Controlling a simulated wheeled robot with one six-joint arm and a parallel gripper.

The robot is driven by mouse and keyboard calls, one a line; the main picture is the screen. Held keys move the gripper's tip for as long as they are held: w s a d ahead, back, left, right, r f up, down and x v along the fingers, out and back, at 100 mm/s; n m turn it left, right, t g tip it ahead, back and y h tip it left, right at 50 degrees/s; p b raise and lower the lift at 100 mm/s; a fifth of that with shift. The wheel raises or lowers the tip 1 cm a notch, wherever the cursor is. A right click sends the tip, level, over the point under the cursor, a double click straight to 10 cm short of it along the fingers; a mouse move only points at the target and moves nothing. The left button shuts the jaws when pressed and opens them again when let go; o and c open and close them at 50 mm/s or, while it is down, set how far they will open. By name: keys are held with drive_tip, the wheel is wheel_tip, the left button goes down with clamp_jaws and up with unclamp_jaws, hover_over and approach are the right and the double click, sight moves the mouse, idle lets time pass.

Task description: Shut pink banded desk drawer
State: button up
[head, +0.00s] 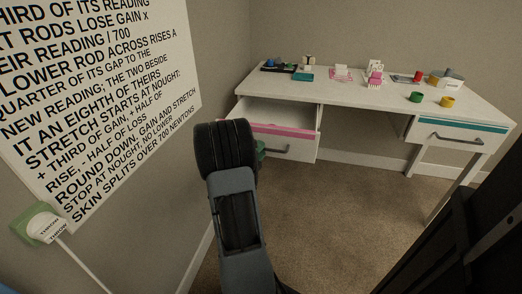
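The pink banded drawer (299,146) is at the left end of the white desk (375,90) in the head view. It stands pulled out, and its empty-looking inside shows above the front. A pink band runs along the top of its front, with a dark bar handle (278,151) below. My arm rises in front of the drawer's left side and hides part of it. My gripper itself cannot be made out; the end of the arm is turned away or hidden behind the black joint. A small green thing (261,150) shows between the arm and the drawer front, partly hidden.
A teal banded drawer (450,138) sits at the desk's right end and looks shut. Small items lie on the desktop, including a green cup (416,97) and a yellow cup (447,101). A text poster (95,95) covers the left wall. The carpet (345,215) before the desk is clear.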

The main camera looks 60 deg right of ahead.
drive_tip(key=shift+d+r, duration=0.1)
drive_tip(key=shift+d, duration=0.45)
clamp_jaws()
